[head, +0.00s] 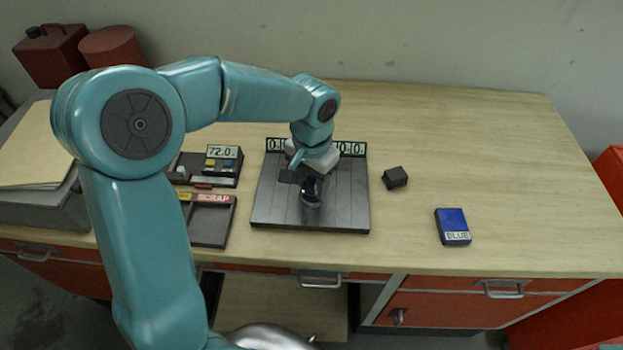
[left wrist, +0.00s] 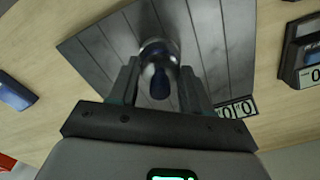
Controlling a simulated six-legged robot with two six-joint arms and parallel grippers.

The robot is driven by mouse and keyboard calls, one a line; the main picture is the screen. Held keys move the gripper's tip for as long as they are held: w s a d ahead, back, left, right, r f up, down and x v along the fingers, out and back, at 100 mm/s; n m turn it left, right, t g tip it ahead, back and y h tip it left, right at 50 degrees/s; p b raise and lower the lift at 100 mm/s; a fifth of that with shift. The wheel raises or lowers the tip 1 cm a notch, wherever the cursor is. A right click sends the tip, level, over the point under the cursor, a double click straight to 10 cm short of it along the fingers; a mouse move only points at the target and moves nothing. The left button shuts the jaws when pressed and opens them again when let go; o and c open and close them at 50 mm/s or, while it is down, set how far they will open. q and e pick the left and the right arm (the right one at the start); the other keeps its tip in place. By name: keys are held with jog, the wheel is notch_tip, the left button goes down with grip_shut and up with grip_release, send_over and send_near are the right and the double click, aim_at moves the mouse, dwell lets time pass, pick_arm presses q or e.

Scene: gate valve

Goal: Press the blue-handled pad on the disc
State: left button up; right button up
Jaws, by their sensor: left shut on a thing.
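My left gripper (head: 309,182) reaches down over the dark grooved plate (head: 275,205) on the bench. In the left wrist view my left gripper (left wrist: 158,90) is shut on the blue-handled pad (left wrist: 160,82), whose dark blue handle sits between the fingers. A shiny grey rounded part (left wrist: 157,50) shows just beyond the handle, over the plate. In the head view the pad is mostly hidden by the gripper. I cannot tell the disc apart from the pad, or whether they touch. My right gripper is not in view.
Small number displays (head: 349,148) stand at the plate's back edge. A 72.0 readout unit (head: 224,152) and a SCRAP tray (head: 208,222) are left of the plate. A small black block (head: 395,178) and a box marked BLUE (head: 452,226) lie right. The bench's right side is mostly clear.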

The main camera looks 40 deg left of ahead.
pick_arm(q)
jog(key=shift+s+d, duration=0.1)
jog(key=shift+f, duration=0.3)
jog(key=shift+f+b, duration=0.25)
jog(key=shift+b, duration=0.25)
dwell(0.9)
jog(key=shift+r, duration=0.1)
notch_tip(320, 180, up, 6)
jog(key=p, duration=0.4)
jog(key=shift+p, duration=0.35)
jog(key=shift+r+p, duration=0.4)
jog(key=shift+r, duration=0.15)
jog(key=shift+f, duration=0.2)
